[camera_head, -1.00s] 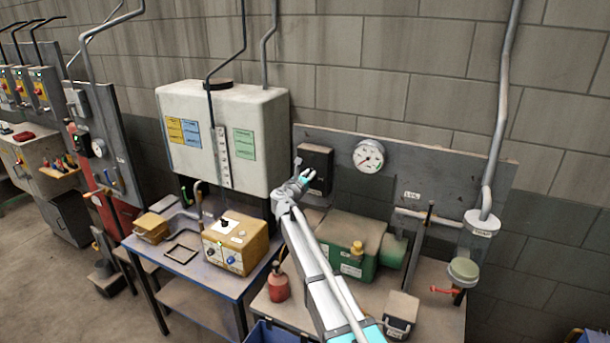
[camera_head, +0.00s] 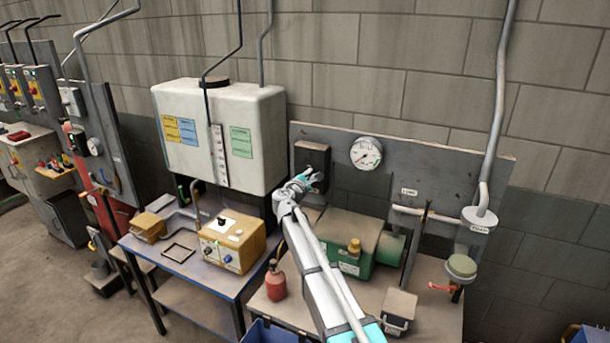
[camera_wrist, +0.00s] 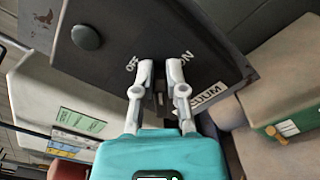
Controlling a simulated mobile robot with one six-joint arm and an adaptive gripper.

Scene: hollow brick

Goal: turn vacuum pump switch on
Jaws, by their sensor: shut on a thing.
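The vacuum switch box (camera_head: 311,158) is a dark box on the grey panel behind the green pump (camera_head: 345,240). In the wrist view its face (camera_wrist: 100,65) fills the upper middle, with "OFF" left of my fingertips, "ON" right of them and a label ending in "UUM" below. My gripper (camera_head: 312,178) is at the lower part of the box; in the wrist view its two pale fingers (camera_wrist: 160,75) are close together. They are shut on the small switch lever (camera_wrist: 159,97), mostly hidden between them. Which way the lever points, I cannot tell.
A round gauge (camera_head: 366,153) is right of the box; its reading is too small to tell. A white tank (camera_head: 215,135) hangs at left above a yellow box (camera_head: 231,240). A red bottle (camera_head: 276,281) stands on the bench left of my arm. A grey pipe (camera_head: 497,110) runs at right.

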